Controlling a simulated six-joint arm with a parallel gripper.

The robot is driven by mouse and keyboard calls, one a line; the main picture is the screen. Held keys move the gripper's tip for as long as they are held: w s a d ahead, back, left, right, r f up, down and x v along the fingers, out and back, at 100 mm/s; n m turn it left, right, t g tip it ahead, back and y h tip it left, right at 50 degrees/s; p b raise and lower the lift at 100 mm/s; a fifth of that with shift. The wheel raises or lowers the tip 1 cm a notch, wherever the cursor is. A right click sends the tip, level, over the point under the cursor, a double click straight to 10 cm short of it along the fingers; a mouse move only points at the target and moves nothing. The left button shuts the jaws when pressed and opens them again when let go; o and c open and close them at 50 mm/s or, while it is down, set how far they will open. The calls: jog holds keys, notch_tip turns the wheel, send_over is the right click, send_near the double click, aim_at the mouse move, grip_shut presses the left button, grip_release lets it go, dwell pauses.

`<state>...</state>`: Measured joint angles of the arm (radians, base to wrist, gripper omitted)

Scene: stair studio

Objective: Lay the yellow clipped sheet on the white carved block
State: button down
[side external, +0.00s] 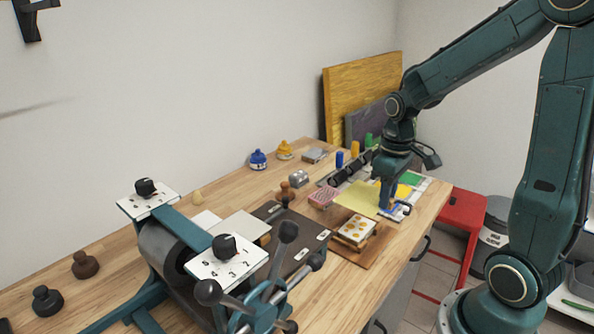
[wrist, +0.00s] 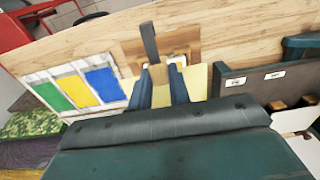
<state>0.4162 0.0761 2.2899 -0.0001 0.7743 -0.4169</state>
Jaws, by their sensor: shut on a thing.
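My gripper (side external: 386,203) is shut on the yellow clipped sheet (side external: 354,196), which extends to the left of the fingers in the side view. In the wrist view the pale sheet (wrist: 196,82) shows between and beside the blue-grey fingers (wrist: 160,88); its clip is hard to make out. The white carved block (side external: 357,229), with orange-yellow spots, sits on a brown wooden board (side external: 374,247) in front of the gripper. In the wrist view the block is mostly hidden behind the fingers and sheet.
A white tray (wrist: 65,75) with green, yellow and blue panels lies beside the board. A pink block (side external: 322,198) and the press's dark bed (side external: 291,222) are to the left. The table's front edge is close to the board.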

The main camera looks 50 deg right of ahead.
jog(key=shift+f, duration=4.45)
jog(key=shift+f, duration=0.2)
jog(key=c, duration=1.2)
grip_release()
jog(key=shift+c, duration=0.2)
jog(key=shift+r, duration=0.1)
jog(key=shift+r, duration=3.9)
jog(key=shift+r, duration=0.1)
